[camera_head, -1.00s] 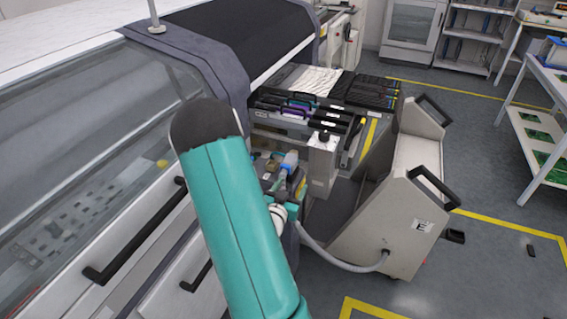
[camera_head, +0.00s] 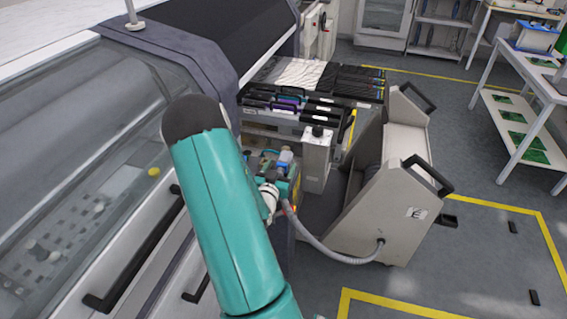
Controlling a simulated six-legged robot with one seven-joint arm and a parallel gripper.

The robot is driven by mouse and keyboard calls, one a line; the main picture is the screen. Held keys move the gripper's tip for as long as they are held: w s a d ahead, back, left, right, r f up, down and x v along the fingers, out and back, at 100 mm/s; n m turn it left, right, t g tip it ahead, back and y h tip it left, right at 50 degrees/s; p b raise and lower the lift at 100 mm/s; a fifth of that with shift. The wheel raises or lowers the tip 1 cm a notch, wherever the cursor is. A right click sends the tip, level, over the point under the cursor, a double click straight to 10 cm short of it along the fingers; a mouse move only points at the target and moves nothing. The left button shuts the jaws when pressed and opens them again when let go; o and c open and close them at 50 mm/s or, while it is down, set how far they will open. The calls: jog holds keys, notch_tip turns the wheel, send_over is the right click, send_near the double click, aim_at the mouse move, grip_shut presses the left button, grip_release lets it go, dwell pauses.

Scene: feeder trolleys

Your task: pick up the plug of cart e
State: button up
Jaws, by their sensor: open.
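Cart E is the grey wedge-shaped trolley (camera_head: 385,215) with black handles and a label "E", on the floor right of centre. A grey corrugated cable (camera_head: 325,252) leaves its lower side and curves left and up. The cable's plug end (camera_head: 287,207) is near the machine side, close to my arm, with a small orange-red spot by it. My teal arm crosses the middle and hides much of this spot. My gripper (camera_head: 275,172) shows only in part behind the arm, open, close above the cable end. I cannot tell whether it touches the plug.
The large machine with a clear cover (camera_head: 90,130) fills the left side. A feeder bank (camera_head: 295,105) with dark cassettes stands behind cart E, a grey post (camera_head: 317,158) in front of it. A white table (camera_head: 530,110) is at right.

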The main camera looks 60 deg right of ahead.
aim_at(286, 152)
jog(key=d, duration=0.6)
jog(key=shift+w+d, duration=0.1)
jog(key=shift+w, duration=0.25)
jog(key=shift+w+d, duration=0.2)
jog(key=shift+d, duration=0.35)
grip_shut()
jog(key=shift+r, duration=0.15)
jog(key=shift+r, duration=0.25)
jog(key=r, duration=0.3)
jog(key=shift+s+a+r, duration=0.1)
jog(key=shift+s+a, duration=0.05)
jog(key=shift+a, duration=0.1)
jog(key=a+r, duration=0.1)
jog(key=s+a+r, duration=0.1)
jog(key=r, duration=0.1)
jog(key=s+a+r, duration=0.1)
jog(key=shift+s+a+r, duration=0.1)
jog(key=shift+s+r, duration=0.1)
jog(key=shift+r, duration=0.1)
jog(key=s+a+r, duration=0.5)
jog(key=a+r, duration=0.2)
jog(key=shift+s+a+r, duration=0.25)
jog(key=shift+s+a, duration=0.05)
jog(key=shift+a, duration=0.05)
